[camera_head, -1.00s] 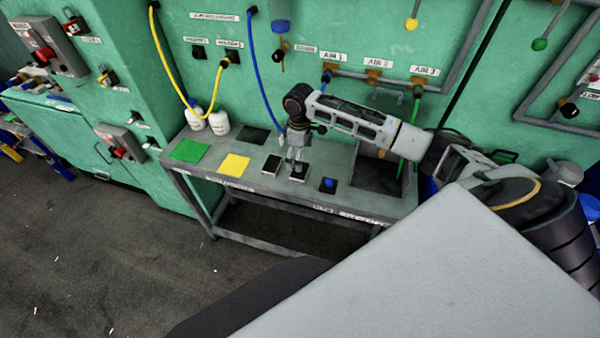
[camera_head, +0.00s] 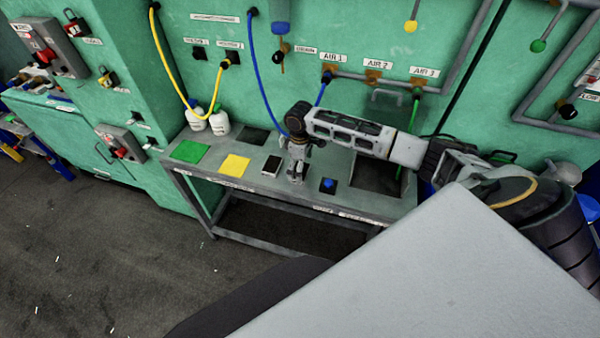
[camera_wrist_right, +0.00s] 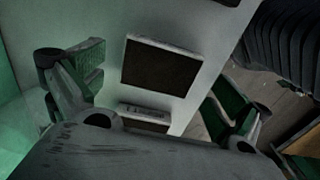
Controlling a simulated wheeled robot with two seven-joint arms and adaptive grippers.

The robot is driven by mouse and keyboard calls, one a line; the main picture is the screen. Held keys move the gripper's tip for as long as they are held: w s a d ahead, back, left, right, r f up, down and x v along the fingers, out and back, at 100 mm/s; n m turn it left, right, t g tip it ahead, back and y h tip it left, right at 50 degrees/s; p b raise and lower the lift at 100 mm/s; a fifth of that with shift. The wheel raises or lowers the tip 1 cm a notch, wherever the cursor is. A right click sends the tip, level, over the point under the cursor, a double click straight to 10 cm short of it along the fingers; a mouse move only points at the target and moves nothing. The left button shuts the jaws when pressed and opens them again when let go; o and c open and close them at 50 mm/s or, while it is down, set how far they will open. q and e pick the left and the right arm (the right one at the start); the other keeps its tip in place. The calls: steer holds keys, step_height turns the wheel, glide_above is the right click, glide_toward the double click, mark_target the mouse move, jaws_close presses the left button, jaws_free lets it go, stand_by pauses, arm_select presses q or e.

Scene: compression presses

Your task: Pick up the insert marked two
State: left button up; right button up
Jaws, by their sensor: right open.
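My right gripper (camera_head: 297,179) is lowered over the bench, at the place of the right-hand one of two dark inserts. In the head view it hides that insert. In the right wrist view a dark rectangular block (camera_wrist_right: 160,67) with a pale rim lies between the spread fingers of the gripper (camera_wrist_right: 160,92), with clear gaps on both sides. The other dark insert (camera_head: 272,165) lies on the bench just left of the gripper. I cannot read a number on either insert. My left gripper is not in view.
The grey bench (camera_head: 255,188) also carries a green pad (camera_head: 190,151), a yellow pad (camera_head: 234,165), a blue-topped item (camera_head: 328,184) and white bottles (camera_head: 219,122). A dark recess (camera_head: 377,175) is at the right. Hoses hang from the green wall behind.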

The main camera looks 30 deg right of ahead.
steer(key=shift+f, duration=1.1)
steer(key=shift+c, duration=0.4)
steer(key=c, duration=1.2)
